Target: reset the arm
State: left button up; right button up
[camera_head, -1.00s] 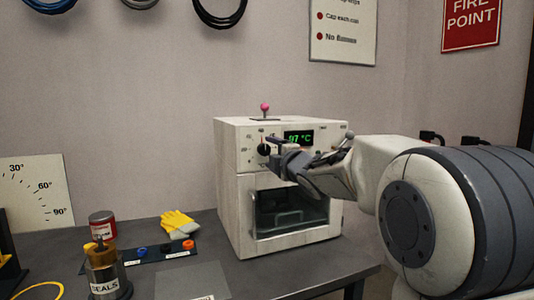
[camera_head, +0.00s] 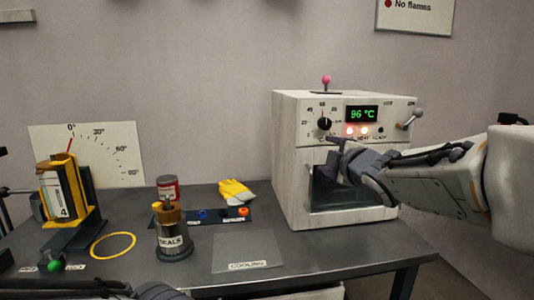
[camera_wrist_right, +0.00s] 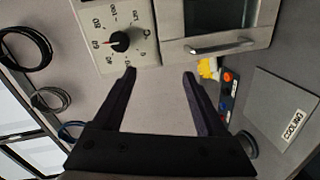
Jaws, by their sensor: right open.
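My right gripper (camera_head: 333,160) is open and empty, in front of the white oven (camera_head: 292,185), below its panel and before the upper part of the door window. In the right wrist view its two fingers (camera_wrist_right: 160,82) are wide apart with nothing between them. The oven's black knob (camera_head: 324,124) stands clear of the gripper and also shows in the right wrist view (camera_wrist_right: 120,41). The green display (camera_head: 361,114) reads 96 °C, and two red lamps glow below it. Part of my left arm shows at the bottom edge; its gripper is not seen.
On the dark table (camera_head: 325,255) stand a SEALS pot (camera_head: 173,240), a red-and-white can (camera_head: 168,188), yellow gloves (camera_head: 236,192) and a grey COOLING pad (camera_head: 246,254). A yellow ring (camera_head: 113,234) and a tilted yellow holder (camera_head: 60,190) by an angle board (camera_head: 105,150) are at the left.

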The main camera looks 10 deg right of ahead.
jog(key=s+a+f+m+g+y, duration=0.1)
jog(key=s+a+f+m+g, duration=0.25)
jog(key=s+a+f, duration=0.45)
jog(key=s+a+f+m+g+y, duration=0.1)
jog(key=s+a+f+m+g, duration=0.1)
jog(key=s+a+f+g, duration=0.6)
jog(key=s+a+f+m+g+h, duration=0.1)
jog(key=s+f+g, duration=0.1)
jog(key=s+f, duration=0.5)
jog(key=s+a+f+m+g, duration=0.15)
jog(key=s+f, duration=0.25)
jog(key=s, duration=0.6)
notch_tip(320, 180, up, 22)
jog(key=s+d+g+p, duration=0.1)
jog(key=p, duration=2.1)
jog(key=shift+s+r, duration=0.2)
